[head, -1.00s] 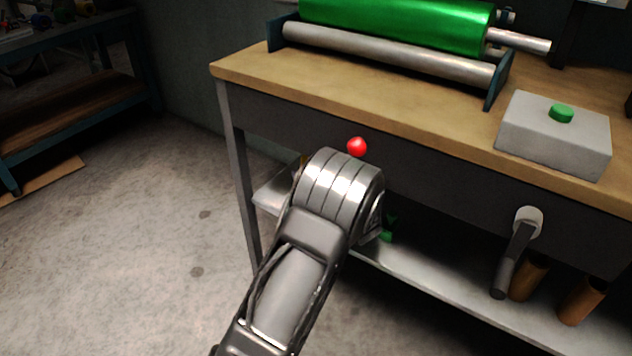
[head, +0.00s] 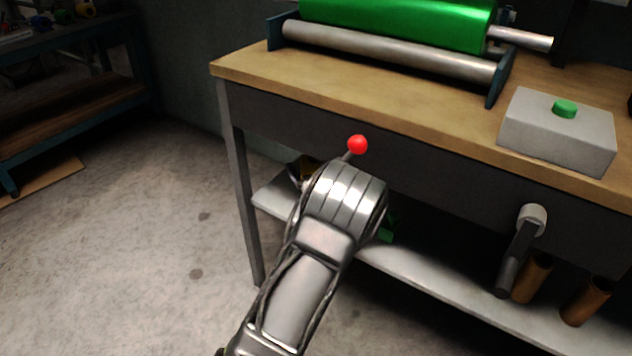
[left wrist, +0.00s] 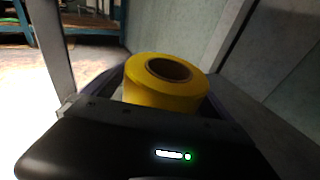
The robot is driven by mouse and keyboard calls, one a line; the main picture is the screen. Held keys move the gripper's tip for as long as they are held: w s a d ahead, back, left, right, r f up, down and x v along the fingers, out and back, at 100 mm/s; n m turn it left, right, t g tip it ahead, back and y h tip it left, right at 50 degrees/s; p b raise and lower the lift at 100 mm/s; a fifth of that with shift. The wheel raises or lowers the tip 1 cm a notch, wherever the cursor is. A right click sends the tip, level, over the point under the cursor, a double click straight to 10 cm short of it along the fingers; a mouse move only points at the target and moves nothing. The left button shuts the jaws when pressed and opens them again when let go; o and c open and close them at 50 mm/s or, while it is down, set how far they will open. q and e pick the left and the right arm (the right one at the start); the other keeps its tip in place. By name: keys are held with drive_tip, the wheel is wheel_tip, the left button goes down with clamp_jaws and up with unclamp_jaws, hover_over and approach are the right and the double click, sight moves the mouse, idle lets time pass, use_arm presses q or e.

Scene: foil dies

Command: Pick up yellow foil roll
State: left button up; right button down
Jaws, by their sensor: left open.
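The yellow foil roll (left wrist: 165,93) stands upright in the left wrist view, with its dark hollow core facing up. In the head view only a small dim yellow patch (head: 311,171) shows on the lower shelf, mostly behind my wrist. My left gripper (left wrist: 168,100) is open, with a dark finger on either side of the roll. The black gripper body covers the roll's lower part, and I cannot tell whether the fingers touch it. My right gripper is not in view.
A workbench (head: 400,115) carries a green foil roll (head: 400,22) above a metal roller, and a grey box (head: 557,138) with a green button. A red-knobbed lever (head: 357,145) sits just above my wrist. Brown tubes (head: 585,301) and a green object stand on the lower shelf (head: 440,275).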

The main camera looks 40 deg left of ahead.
use_arm(q)
drive_tip(key=shift+c, duration=0.5)
drive_tip(key=c, duration=1.9)
